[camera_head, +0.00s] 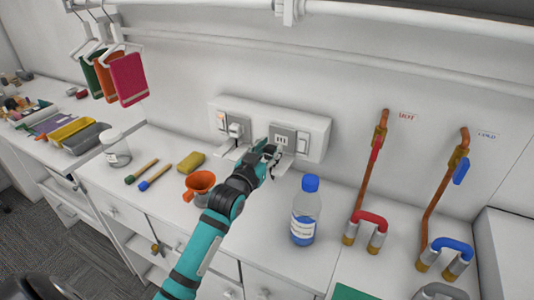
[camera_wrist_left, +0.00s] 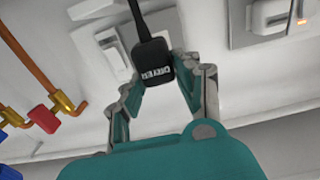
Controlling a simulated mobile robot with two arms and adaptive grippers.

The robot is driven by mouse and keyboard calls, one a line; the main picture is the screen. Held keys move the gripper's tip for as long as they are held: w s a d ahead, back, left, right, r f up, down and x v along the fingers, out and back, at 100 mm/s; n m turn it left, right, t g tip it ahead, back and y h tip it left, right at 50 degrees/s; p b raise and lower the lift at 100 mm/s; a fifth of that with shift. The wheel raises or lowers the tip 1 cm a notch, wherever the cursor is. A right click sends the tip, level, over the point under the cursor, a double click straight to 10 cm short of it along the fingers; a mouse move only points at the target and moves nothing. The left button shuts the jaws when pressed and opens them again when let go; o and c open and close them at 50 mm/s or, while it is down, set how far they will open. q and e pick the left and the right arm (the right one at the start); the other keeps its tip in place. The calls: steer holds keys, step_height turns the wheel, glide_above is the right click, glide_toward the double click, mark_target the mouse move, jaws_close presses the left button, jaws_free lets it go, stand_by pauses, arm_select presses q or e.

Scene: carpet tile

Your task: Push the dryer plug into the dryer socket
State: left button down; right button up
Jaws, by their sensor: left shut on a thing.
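The dryer plug (camera_wrist_left: 154,60) is black with a DRYER label, and its black cable runs off the top of the left wrist view. My left gripper (camera_head: 270,155) is shut on it; the two fingers (camera_wrist_left: 167,85) flank the plug in the left wrist view. In the head view the gripper is just below the right-hand wall socket (camera_head: 281,138), whose slots look empty. That socket's grey plate (camera_wrist_left: 104,36) is partly behind the plug in the left wrist view. I cannot read a dryer label on the socket. My right gripper is not in view.
A white plug (camera_head: 235,129) sits in the left-hand socket beside a lit switch. A blue-capped bottle (camera_head: 305,213) stands right of my arm, an orange funnel (camera_head: 200,184) left of it. Copper pipes (camera_head: 369,175) rise at the right. A yellow sponge (camera_head: 191,162) lies behind the funnel.

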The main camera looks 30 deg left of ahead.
mark_target(281, 135)
arm_select(q)
steer(key=shift+w, duration=0.55)
steer(key=shift+w+b, duration=0.35)
steer(key=shift+w, duration=0.05)
steer(key=shift+w+a+b, duration=0.1)
steer(key=shift+w+b, duration=0.45)
steer(key=shift+w, duration=0.7)
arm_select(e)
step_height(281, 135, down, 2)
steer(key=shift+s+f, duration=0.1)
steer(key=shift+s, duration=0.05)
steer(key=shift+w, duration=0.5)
arm_select(q)
steer(key=shift+r+p, duration=0.15)
steer(key=shift+p, duration=0.6)
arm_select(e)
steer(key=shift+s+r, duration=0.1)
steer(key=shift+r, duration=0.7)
arm_select(q)
steer(key=shift+w, duration=0.65)
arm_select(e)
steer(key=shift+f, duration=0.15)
